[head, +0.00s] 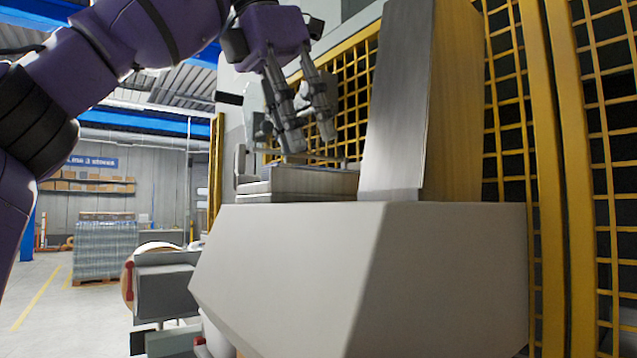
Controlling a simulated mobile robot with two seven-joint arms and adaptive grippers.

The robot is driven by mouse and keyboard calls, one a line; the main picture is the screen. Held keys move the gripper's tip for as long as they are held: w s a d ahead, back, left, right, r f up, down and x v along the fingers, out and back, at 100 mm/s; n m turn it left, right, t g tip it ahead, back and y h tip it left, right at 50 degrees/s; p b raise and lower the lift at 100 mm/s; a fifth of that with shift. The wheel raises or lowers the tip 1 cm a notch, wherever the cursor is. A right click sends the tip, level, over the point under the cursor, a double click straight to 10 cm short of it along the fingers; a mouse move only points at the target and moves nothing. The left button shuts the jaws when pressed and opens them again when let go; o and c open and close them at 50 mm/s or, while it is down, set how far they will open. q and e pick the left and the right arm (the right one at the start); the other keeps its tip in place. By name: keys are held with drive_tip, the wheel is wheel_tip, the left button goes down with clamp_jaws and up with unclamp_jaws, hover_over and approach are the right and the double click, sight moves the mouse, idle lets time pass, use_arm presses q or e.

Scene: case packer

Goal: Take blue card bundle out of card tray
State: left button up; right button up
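My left gripper (311,143) points down above a low grey metal tray-like part (300,182) on top of the white machine housing. Its two dark grey fingers are apart, and I see nothing held between them. The fingertips are close over the grey part; I cannot tell whether they touch it. That part may be the card tray, seen almost edge-on, so its inside is hidden. I cannot make out a blue card bundle. My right gripper is not in view.
A tall grey metal plate (395,100) stands just right of the gripper. The white housing (290,265) fills the front. Yellow mesh guarding (510,110) rises behind and to the right. Wrapped pallet goods (105,248) stand far left, beyond open floor.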

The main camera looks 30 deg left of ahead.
use_arm(q)
drive_tip(key=shift+x, duration=2.6)
drive_tip(key=shift+c, duration=0.5)
drive_tip(key=c, duration=0.8)
drive_tip(key=shift+r, duration=0.2)
